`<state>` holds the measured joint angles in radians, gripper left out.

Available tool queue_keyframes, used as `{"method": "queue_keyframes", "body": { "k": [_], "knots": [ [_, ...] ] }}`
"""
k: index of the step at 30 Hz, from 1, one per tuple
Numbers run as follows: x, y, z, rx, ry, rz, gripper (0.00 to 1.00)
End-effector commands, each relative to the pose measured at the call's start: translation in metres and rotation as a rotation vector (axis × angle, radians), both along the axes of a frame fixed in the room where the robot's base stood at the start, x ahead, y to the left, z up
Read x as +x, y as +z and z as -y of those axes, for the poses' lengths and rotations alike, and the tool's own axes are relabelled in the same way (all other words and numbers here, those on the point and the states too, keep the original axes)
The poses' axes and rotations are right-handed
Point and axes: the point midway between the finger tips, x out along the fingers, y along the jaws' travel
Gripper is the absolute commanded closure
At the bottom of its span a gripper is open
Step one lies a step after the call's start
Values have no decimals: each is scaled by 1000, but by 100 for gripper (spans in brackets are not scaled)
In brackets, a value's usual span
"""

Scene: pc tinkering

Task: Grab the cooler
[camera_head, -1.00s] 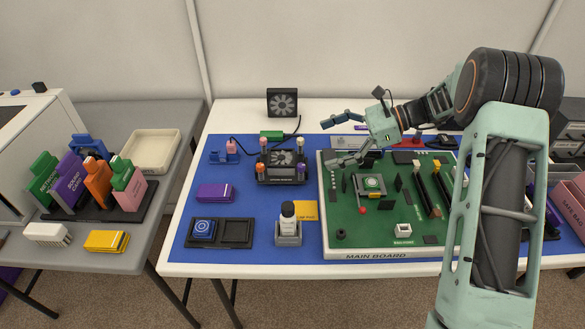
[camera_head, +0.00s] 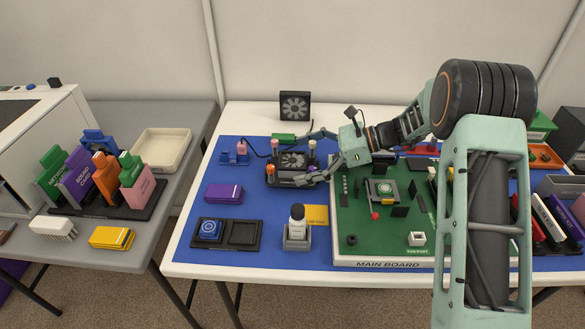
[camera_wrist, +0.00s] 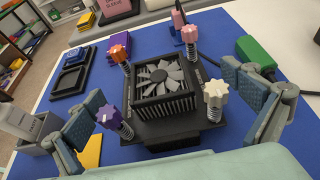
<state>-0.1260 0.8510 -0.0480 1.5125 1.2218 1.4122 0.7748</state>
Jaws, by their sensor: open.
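The cooler (camera_head: 292,164) is a black finned block with a grey fan on top and a black base. It sits on the blue mat, left of the main board. In the wrist view the cooler (camera_wrist: 166,88) is in the middle, with spring screws capped orange, pink, white and purple at its corners. My gripper (camera_head: 316,157) is open at the cooler, its fingers reaching left toward it. In the wrist view my gripper (camera_wrist: 168,115) has one finger on each side of the cooler, with gaps between. The fingers do not visibly touch it.
The green main board (camera_head: 372,225) lies to the right. A white bottle (camera_head: 297,222) in a grey holder stands in front of the cooler. A purple box (camera_head: 223,192) lies to the left. A green block (camera_head: 284,137) with a cable lies behind. A black fan (camera_head: 295,105) stands at the back.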

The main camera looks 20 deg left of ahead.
Motion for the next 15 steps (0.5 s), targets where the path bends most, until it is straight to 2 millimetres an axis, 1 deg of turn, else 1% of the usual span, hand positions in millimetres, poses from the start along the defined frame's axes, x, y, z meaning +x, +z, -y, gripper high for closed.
{"method": "queue_keyframes", "body": {
  "k": [7, 8, 15],
  "knots": [
    [0, -1, -2, 0, 0, 0, 0],
    [0, -1, -2, 0, 0, 0, 2],
    [0, -1, -2, 0, 0, 0, 29]
  ]
}}
